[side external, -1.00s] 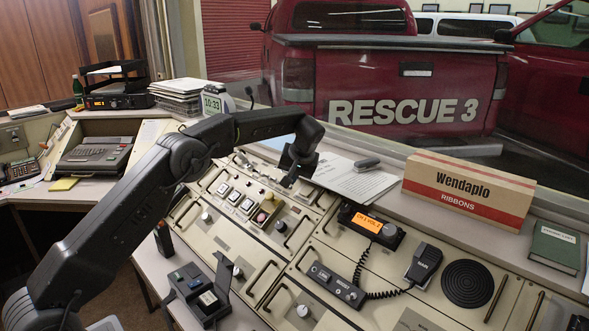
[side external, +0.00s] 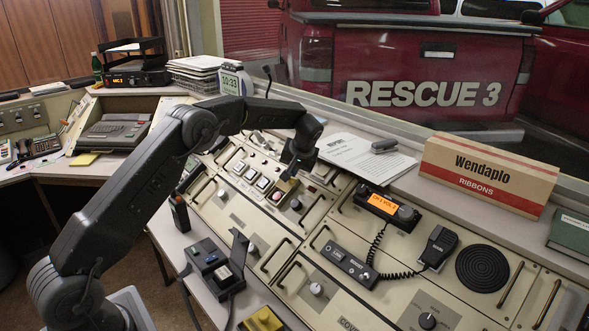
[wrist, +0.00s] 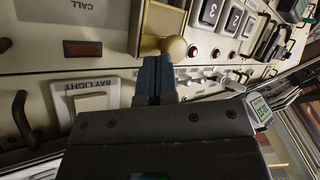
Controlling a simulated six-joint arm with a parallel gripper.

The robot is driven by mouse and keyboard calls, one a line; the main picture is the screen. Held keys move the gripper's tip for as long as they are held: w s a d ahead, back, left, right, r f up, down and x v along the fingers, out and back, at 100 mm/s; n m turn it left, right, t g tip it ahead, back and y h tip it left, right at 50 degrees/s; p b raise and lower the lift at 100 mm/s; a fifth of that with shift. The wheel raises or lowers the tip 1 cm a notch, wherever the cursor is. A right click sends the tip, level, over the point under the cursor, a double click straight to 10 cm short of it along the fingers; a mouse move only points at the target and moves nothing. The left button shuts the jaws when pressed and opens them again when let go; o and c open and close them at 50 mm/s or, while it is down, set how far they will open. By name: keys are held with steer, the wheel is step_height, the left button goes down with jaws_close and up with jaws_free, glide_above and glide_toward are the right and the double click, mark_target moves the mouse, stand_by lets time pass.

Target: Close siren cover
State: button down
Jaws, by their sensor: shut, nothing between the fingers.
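A yellow-edged housing with a round yellowish knob (wrist: 175,48) is at the top middle of the wrist view. In the side view a small pinkish and yellow fitting (side external: 281,196) on the sloped console seems to be the same thing. I see no readable siren label, and I cannot tell for sure which part is the cover or how far it stands open. My gripper (wrist: 154,62) is shut and empty, its blue-grey fingertips right beside the knob and the housing's lower edge; whether they touch, I cannot tell. In the side view my gripper (side external: 290,176) is just above the fitting.
Numbered buttons (wrist: 210,12) and a row of toggles lie right of the housing. Handles stick up from the console. A radio (side external: 386,206), a corded microphone (side external: 438,246) and a ribbons box (side external: 487,175) stand farther right.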

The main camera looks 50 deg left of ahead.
steer(key=shift+s+f, duration=0.5)
steer(key=shift+s, duration=0.3)
steer(key=shift+s+f, duration=0.55)
steer(key=shift+s, duration=0.25)
steer(key=shift+s+f, duration=0.5)
steer(key=shift+s, duration=0.3)
